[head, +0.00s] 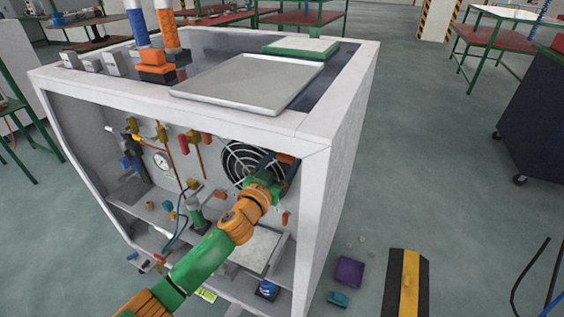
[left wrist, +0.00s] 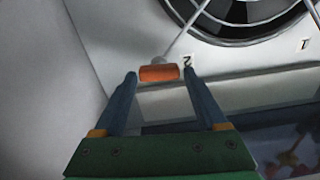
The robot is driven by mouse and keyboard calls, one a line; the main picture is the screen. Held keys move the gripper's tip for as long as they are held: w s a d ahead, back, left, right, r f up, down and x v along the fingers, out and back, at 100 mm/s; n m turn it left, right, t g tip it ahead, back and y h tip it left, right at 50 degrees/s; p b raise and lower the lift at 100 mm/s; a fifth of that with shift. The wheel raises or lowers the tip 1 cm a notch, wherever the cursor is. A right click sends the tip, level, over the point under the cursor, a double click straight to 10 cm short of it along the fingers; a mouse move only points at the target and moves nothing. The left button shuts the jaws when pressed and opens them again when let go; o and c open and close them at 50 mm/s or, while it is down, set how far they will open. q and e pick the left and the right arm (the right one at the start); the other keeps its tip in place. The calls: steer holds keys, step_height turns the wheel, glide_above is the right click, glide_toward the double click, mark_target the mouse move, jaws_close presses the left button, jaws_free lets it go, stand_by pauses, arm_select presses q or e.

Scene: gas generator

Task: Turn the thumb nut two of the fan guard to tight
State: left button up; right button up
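The fan guard (head: 240,163) is a round wire grille over a dark fan on the cabinet's inner back panel; part of it shows at the top of the left wrist view (left wrist: 240,18). Thumb nut two (left wrist: 159,73) is a small orange block at the end of a guard rod, beside a printed "2". It seems to show as an orange piece (head: 286,158) between the fingers in the head view. My left gripper (left wrist: 160,74) is open, one finger on each side of the nut, with a small gap visible on both sides. My right gripper is out of view.
The white cabinet's side wall (head: 338,165) stands close to the right of my left gripper. A pressure gauge (head: 161,160) and pipes are on the panel to the left. A metal tray (head: 247,84) lies on top. A "1" label (left wrist: 304,44) marks the panel.

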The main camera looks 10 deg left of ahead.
arm_select(q)
steer(key=c, duration=0.9)
steer(key=shift+c, duration=0.2)
steer(key=m, duration=0.3)
steer(key=shift+d+m+p, duration=0.15)
steer(key=shift+m+p, duration=0.15)
steer(key=shift+m, duration=0.1)
steer(key=m, duration=0.4)
steer(key=shift+m+p, duration=0.3)
steer(key=m, duration=0.4)
steer(key=shift+d+f+m, duration=0.1)
steer(key=shift+f+m, duration=0.05)
steer(key=shift+m, duration=0.15)
steer(key=shift+f+m+p, duration=0.1)
steer(key=shift+m+p, duration=0.2)
steer(key=shift+m, duration=1.6)
